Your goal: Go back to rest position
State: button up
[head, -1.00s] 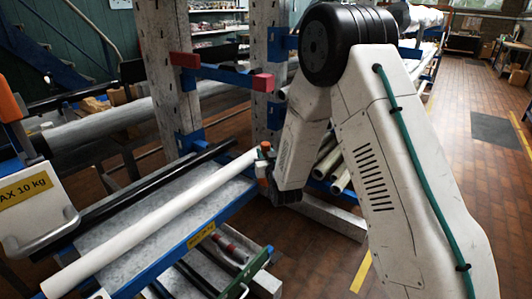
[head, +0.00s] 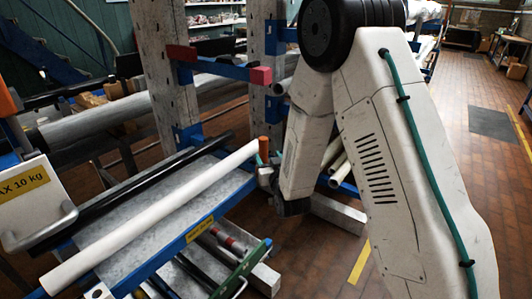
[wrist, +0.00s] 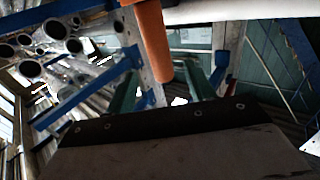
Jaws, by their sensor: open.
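My gripper (head: 265,174) is open near the far end of a long white tube (head: 150,218) in the head view. The tube lies slanted along a grey shelf with a blue edge (head: 175,250). The white tube (wrist: 225,11) crosses the wrist view's top edge.
A black tube (head: 120,195) lies beside the white one. Rack posts (head: 160,70) and a blue arm with red ends (head: 215,66) stand behind. A panel marked 10 kg (head: 30,200) is at left. Open tiled floor (head: 440,150) lies to the right.

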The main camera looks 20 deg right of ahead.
jog(key=shift+s, duration=0.55)
notch_tip(320, 180, down, 9)
jog(key=s+g, duration=0.3)
jog(key=g, duration=0.3)
jog(key=s+g, duration=0.5)
jog(key=s, duration=0.2)
jog(key=s+d+r+g, duration=0.1)
jog(key=s+r+g, duration=0.1)
jog(key=s+r, duration=1.1)
jog(key=s+d+r+g, duration=0.2)
jog(key=s+r+g, duration=0.1)
jog(key=s+r, duration=1)
jog(key=s, duration=0.4)
jog(key=shift+s+d+r+g, duration=0.15)
jog(key=shift+s+d+g, duration=0.05)
jog(key=shift+s+g, duration=0.15)
